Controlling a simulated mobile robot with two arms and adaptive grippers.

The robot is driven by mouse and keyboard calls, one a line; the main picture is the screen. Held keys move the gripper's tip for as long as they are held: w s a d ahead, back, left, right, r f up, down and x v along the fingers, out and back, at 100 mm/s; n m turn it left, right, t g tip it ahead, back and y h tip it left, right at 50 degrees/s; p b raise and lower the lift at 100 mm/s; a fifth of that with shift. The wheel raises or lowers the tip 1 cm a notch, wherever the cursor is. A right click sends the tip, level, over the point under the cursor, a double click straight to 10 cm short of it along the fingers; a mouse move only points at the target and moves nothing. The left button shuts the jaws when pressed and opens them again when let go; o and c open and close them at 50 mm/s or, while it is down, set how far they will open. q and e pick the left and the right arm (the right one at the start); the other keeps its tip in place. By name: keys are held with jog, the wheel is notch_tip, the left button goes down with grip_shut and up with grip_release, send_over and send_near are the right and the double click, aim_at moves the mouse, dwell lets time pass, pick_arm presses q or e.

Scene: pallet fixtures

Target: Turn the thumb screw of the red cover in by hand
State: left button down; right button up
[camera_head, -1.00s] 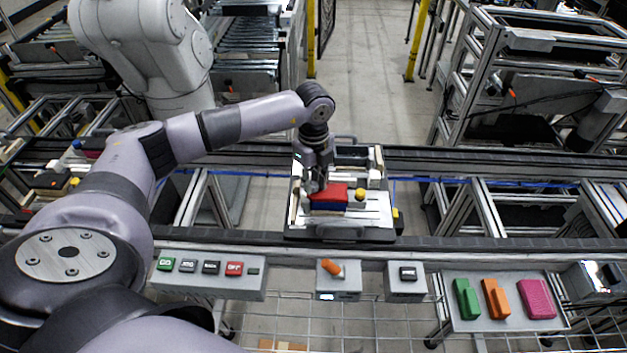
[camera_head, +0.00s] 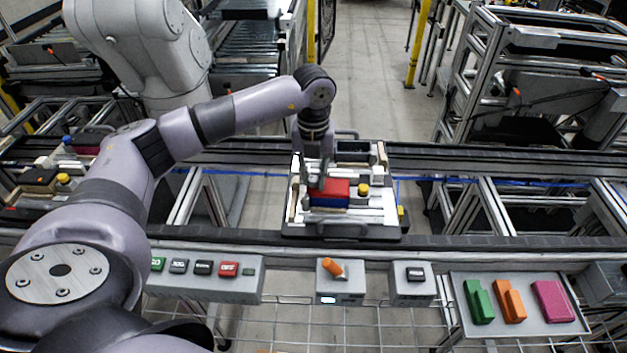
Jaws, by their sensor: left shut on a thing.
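The red cover (camera_head: 338,188) lies on top of a blue block (camera_head: 328,201) in the pallet fixture (camera_head: 290,232) at mid-picture. My left gripper (camera_head: 316,184) reaches straight down onto the left end of the red cover. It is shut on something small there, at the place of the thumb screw. The fingers hide the screw itself, so its height and turn cannot be seen. My right gripper is not in view.
A yellow knob (camera_head: 363,190) stands right of the red cover on the fixture. A button panel (camera_head: 205,278), an orange-handled switch box (camera_head: 338,283) and a tray (camera_head: 462,318) with green, orange and pink pieces line the near side.

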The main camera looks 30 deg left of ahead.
pick_arm(q)
jog(key=m+b, duration=0.3)
jog(key=m, duration=0.3)
jog(key=shift+f+b, duration=0.15)
jog(key=shift+b, duration=0.15)
jog(key=m+b, duration=0.2)
jog(key=m, duration=0.4)
jog(key=shift+m+b, duration=0.4)
jog(key=m+b, duration=0.1)
jog(key=m, duration=0.2)
jog(key=shift+m, duration=0.3)
jog(key=m+b, duration=0.1)
jog(key=m, duration=0.2)
jog(key=shift+m, duration=0.3)
jog(key=m+b, duration=0.1)
jog(key=m, duration=0.2)
jog(key=shift+m, duration=1.8)
jog(key=shift+b, duration=0.3)
jog(key=c, duration=1.4)
grip_release()
